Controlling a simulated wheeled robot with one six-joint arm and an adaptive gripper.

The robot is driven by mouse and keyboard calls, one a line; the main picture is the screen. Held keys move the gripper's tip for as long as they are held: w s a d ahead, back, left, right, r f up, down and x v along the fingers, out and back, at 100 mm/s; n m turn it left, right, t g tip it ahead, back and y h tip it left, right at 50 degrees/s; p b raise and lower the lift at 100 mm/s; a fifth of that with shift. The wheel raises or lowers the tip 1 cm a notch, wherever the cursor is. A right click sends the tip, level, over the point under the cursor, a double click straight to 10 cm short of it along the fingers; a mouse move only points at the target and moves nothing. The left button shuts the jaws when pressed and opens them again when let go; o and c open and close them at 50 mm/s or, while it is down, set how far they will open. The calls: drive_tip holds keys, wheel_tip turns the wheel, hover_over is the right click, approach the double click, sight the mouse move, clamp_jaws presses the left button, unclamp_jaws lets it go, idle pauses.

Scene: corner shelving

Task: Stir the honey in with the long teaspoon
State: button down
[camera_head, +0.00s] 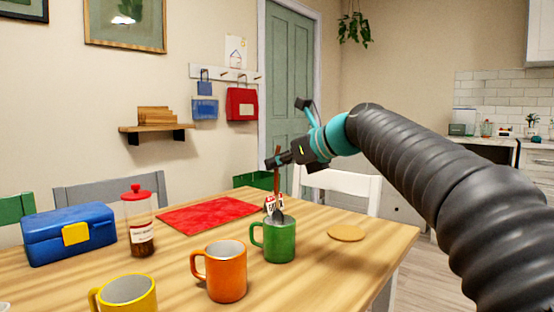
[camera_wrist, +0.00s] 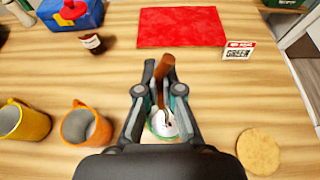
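My gripper (camera_head: 281,159) is shut on the long teaspoon, by its brown handle (camera_head: 277,169), above the green mug (camera_head: 284,243). The spoon hangs nearly upright. Its grey bowl (camera_head: 278,217) is at the mug's mouth; I cannot tell how far inside it is. In the wrist view the brown handle (camera_wrist: 164,82) stands between the fingers (camera_wrist: 160,92), over the mug's pale inside (camera_wrist: 155,126), mostly hidden by my gripper. Any honey in the mug cannot be made out. A red-lidded jar (camera_head: 140,222) with dark brown contents stands at the left, its label unreadable.
An orange mug (camera_head: 226,272) and a yellow mug (camera_head: 126,293) stand left of the green one. A small card reading "GREEN" (camera_wrist: 238,50) stands behind it. A red mat (camera_head: 208,214), a blue box (camera_head: 68,233) and a round coaster (camera_head: 346,233) share the wooden table.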

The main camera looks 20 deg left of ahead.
sight(278, 188)
drive_tip(key=shift+f+b, duration=1.5)
drive_tip(key=shift+f, duration=1.45)
drive_tip(key=shift+s, duration=0.1)
